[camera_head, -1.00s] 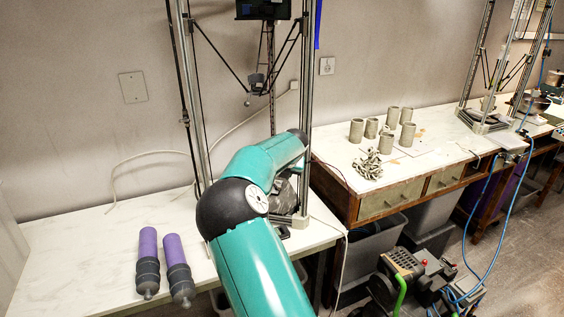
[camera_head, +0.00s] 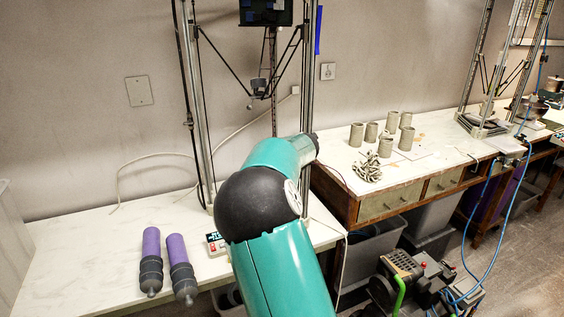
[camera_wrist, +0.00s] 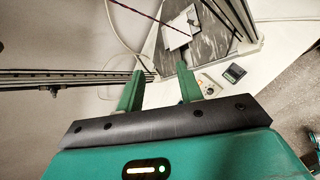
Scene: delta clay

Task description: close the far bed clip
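In the wrist view my gripper (camera_wrist: 160,80) has its two green fingers apart, with nothing visible between them. Beyond the fingertips lies the dark grey printer bed (camera_wrist: 207,42), set within the printer's frame. A pale flat piece (camera_wrist: 176,34) lies on or at the bed. I cannot make out the far bed clip for certain in either view. In the head view my teal arm reaches toward the delta printer (camera_head: 200,110); it covers the bed and my gripper there.
A metal rail (camera_wrist: 60,78) runs in from the left of the wrist view. A small control box (camera_head: 215,243) sits beside my arm. Two purple-and-grey cylinders (camera_head: 151,250) lie on the white table (camera_head: 80,250). Several clay cups (camera_head: 357,134) stand on the right bench.

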